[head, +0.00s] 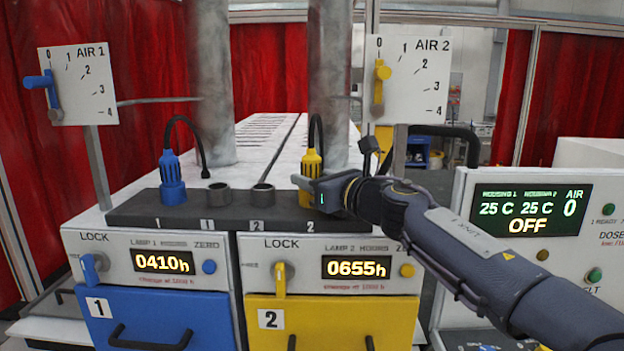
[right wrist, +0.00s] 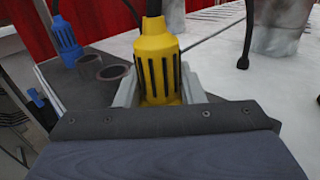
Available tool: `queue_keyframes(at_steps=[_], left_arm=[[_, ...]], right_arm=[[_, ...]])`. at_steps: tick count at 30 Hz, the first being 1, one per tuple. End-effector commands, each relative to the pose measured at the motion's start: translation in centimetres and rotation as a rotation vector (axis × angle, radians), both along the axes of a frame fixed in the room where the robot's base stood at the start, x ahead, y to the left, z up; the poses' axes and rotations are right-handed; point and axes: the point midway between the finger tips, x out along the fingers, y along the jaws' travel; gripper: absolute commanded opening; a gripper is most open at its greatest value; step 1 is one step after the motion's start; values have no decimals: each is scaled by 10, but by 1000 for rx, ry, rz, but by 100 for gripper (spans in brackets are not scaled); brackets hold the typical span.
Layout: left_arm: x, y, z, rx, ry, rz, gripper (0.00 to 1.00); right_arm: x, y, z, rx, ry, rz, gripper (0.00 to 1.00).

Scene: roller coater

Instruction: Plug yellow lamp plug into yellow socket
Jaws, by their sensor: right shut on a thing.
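The yellow lamp plug (head: 312,162) stands upright at the right end of the dark socket strip (head: 140,208), at the position marked 2, with its cable rising from the top. It also shows in the right wrist view (right wrist: 157,62). My right gripper (head: 314,189) is shut on the plug's body, one jaw on each side of it in the right wrist view (right wrist: 160,92). The gripper hides the plug's lower end, so I cannot tell how deep it sits in a socket. An empty socket (head: 262,194) marked 2 is just left of the plug. My left gripper is not in view.
A blue plug (head: 172,178) stands at the strip's left end, beside an empty socket (head: 219,194) marked 1. Below are a blue drawer (head: 190,305) and a yellow drawer (head: 345,312). Metal ducts (head: 209,85) rise behind. A control panel (head: 530,225) stands right.

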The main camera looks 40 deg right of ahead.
Motion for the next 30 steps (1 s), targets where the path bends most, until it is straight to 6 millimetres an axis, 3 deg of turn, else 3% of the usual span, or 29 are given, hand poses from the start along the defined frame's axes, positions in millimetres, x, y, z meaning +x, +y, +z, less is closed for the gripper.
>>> queue_keyframes(at_steps=[11, 12, 18, 26, 30], left_arm=[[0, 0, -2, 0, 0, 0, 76], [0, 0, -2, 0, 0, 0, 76], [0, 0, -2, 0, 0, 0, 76], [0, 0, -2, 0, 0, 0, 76], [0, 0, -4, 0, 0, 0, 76]], right_arm=[[0, 0, -2, 0, 0, 0, 11], [0, 0, -2, 0, 0, 0, 36], [0, 0, -2, 0, 0, 0, 61], [-1, 0, -3, 0, 0, 0, 61], [-14, -2, -3, -1, -1, -3, 61]])
